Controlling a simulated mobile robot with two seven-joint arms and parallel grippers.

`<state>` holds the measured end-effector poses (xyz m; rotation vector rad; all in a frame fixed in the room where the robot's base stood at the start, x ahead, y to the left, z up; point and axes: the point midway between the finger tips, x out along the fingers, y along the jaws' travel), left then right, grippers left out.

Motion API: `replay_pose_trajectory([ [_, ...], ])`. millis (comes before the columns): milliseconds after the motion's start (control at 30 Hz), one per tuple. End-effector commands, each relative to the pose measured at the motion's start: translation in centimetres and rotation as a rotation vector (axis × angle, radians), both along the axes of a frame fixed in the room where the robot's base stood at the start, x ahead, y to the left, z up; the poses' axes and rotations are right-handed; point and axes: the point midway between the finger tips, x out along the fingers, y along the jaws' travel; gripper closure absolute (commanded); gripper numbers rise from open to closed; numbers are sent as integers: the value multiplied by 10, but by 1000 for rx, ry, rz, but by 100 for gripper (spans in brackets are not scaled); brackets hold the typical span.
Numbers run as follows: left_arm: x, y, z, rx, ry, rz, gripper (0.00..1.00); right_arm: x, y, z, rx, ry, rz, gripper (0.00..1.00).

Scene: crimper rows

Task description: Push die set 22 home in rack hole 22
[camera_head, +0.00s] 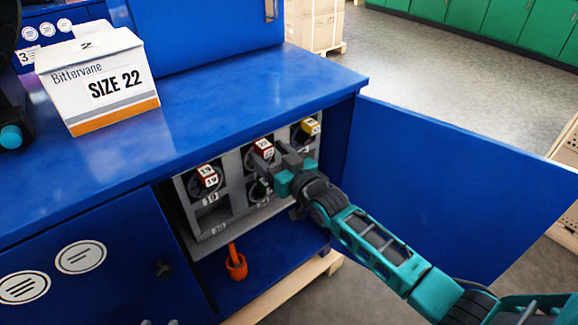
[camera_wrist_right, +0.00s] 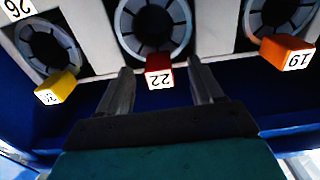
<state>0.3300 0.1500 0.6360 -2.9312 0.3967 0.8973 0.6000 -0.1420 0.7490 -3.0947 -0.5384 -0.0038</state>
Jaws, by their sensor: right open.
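Die set 22, with a red tag (camera_head: 263,147), is in the upper middle hole of the grey rack (camera_head: 218,218) inside the open cabinet. In the right wrist view its dark segmented ring (camera_wrist_right: 155,28) and the red tag marked 22 (camera_wrist_right: 159,74) show upside down. I cannot tell how deep it sits. My right gripper (camera_head: 283,160) is open in front of the rack. In the wrist view its fingers (camera_wrist_right: 160,70) are apart, one on each side of the tag, with nothing gripped. My left gripper is not in view.
Neighbouring die sets have a yellow tag (camera_head: 311,126) and an orange tag marked 19 (camera_wrist_right: 287,53). The open blue door (camera_head: 450,180) flanks my right arm. A SIZE 22 box (camera_head: 98,80) stands on the blue top.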

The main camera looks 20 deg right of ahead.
Motion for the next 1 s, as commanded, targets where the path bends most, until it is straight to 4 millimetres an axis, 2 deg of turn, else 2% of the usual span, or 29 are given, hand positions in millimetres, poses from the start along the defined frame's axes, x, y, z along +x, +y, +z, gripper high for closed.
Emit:
replay_pose_trajectory([
  [300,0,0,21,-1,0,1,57,-62,-22,5,2,-5,1,34],
  [500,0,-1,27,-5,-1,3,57,-92,-33,5,2,-10,1,34],
  [700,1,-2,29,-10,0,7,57,-105,-38,5,4,-14,0,34],
  [1000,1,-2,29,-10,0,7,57,-106,-38,5,4,-14,0,34],
])
